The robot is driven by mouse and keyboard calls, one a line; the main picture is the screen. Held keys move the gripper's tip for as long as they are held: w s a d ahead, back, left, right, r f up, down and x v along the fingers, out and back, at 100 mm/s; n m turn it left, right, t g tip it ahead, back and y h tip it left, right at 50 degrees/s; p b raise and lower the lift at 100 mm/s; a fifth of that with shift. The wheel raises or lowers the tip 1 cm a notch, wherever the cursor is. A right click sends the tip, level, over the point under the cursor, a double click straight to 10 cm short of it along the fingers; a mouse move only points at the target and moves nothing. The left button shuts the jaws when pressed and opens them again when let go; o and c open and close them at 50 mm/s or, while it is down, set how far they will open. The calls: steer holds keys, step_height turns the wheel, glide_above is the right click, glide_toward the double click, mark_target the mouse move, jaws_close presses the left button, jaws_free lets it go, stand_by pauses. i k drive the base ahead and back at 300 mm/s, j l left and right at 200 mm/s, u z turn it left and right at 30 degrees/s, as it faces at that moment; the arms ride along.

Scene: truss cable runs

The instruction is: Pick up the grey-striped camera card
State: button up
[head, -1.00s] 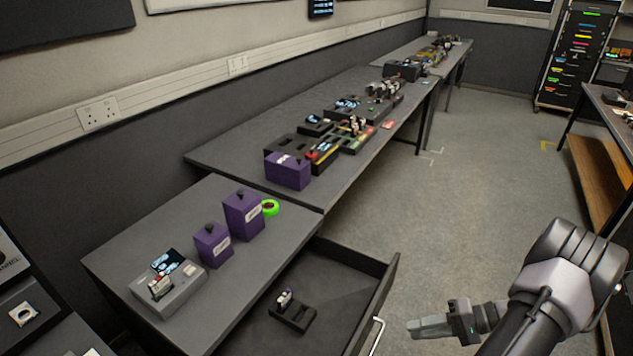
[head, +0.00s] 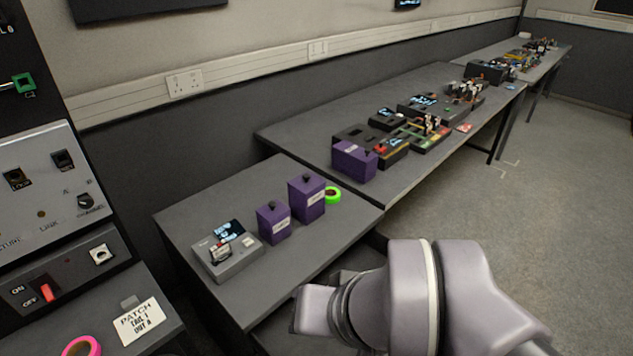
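I cannot make out a grey stripe on any card. A small pale and dark card-like piece (head: 219,251) stands in a grey unit (head: 238,264) with a small lit screen, on the near table. My arm's rounded links fill the lower middle and right. My gripper's fingers do not show. The open drawer (head: 352,262) under the near table is mostly hidden behind my arm, so its contents are out of sight.
A longer table (head: 300,132) behind holds another purple box (head: 354,161) and several devices. A switch panel (head: 50,190) stands at left, above a pink ring (head: 82,347).

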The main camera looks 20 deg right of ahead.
mark_target(220, 252)
steer(key=l+z, duration=0.35)
steer(key=k+l+z, duration=0.1)
steer(key=z, duration=0.2)
steer(key=l+u, duration=0.1)
steer(key=u, duration=1.25)
steer(key=i+j+z, duration=0.2)
steer(key=j, duration=0.25)
steer(key=j+z, duration=0.2)
steer(key=j, duration=0.25)
steer(key=i+j+z, duration=0.2)
steer(key=j, duration=0.25)
steer(key=i+j+z, duration=0.45)
steer(key=i, duration=0.15)
